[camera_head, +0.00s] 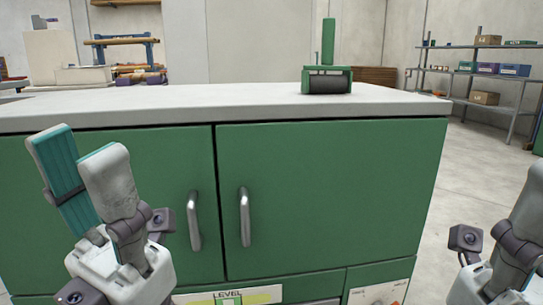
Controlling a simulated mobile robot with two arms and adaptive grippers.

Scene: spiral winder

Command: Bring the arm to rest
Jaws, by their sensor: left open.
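My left gripper (78,148) is at the lower left, in front of the green cabinet. Its two fingers point up and stand apart, with teal showing on their pads, and nothing is between them. My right gripper (527,205) is at the right edge, over the floor side of the cabinet. Only part of it is in the picture, so its opening cannot be judged. Both grippers are apart from the cabinet handles as seen here.
The green cabinet (330,190) has two metal handles and a pale worktop (210,101). A green-handled tool with a dark roller (329,85) stands on the worktop. Shelves with boxes (485,68) are at the back right. Open floor lies at right.

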